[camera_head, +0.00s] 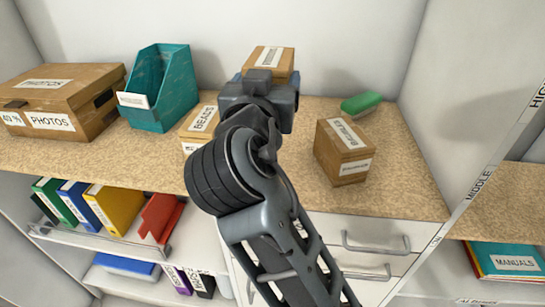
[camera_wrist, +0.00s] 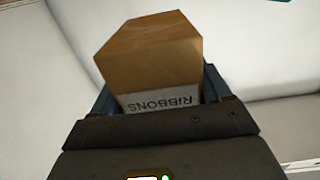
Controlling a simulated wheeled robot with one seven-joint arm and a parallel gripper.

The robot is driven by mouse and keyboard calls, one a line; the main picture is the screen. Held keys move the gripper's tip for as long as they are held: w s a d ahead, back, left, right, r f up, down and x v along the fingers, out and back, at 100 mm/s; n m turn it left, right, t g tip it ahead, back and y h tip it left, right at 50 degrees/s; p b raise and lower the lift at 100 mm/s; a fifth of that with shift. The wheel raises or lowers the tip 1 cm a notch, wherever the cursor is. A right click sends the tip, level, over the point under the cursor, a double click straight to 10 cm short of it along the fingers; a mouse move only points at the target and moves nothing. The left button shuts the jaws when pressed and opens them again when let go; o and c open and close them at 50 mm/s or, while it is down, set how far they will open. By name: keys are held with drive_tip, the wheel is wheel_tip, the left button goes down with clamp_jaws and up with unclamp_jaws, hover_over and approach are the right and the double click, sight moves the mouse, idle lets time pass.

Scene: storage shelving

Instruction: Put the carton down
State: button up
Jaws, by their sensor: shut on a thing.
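A brown carton (camera_head: 271,58) with a white label is held in front of the white back wall. In the wrist view the carton (camera_wrist: 150,55) shows its label, upside down, reading RIBBONS. My gripper (camera_head: 264,82) is shut on it, seen from behind in the head view, with the carton between the fingers. My gripper and arm hide the carton's lower part and the counter under it, so I cannot tell if it touches anything below.
A BEADS carton (camera_head: 200,121) stands left of my gripper, partly hidden. Another labelled carton (camera_head: 343,152) and a green brush-like item (camera_head: 361,103) are to the right. A teal file holder (camera_head: 158,88) and PHOTOS box (camera_head: 62,98) are left. The speckled counter (camera_head: 405,185) has bare room at right.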

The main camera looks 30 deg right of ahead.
wheel_tip(320, 180, down, 13)
drive_tip(key=shift+s+r, duration=0.1)
idle(0.4)
drive_tip(key=shift+f+b, duration=0.2)
drive_tip(key=shift+b, duration=0.3)
drive_tip(key=o, duration=1.3)
drive_tip(key=shift+c, duration=0.2)
drive_tip(key=shift+r, duration=0.1)
drive_tip(key=shift+r+p, duration=0.15)
drive_tip(key=shift+p, duration=0.2)
drive_tip(key=b+v, duration=0.2)
drive_tip(key=v, duration=1)
drive_tip(key=shift+b, duration=0.3)
drive_tip(key=shift+d, duration=0.1)
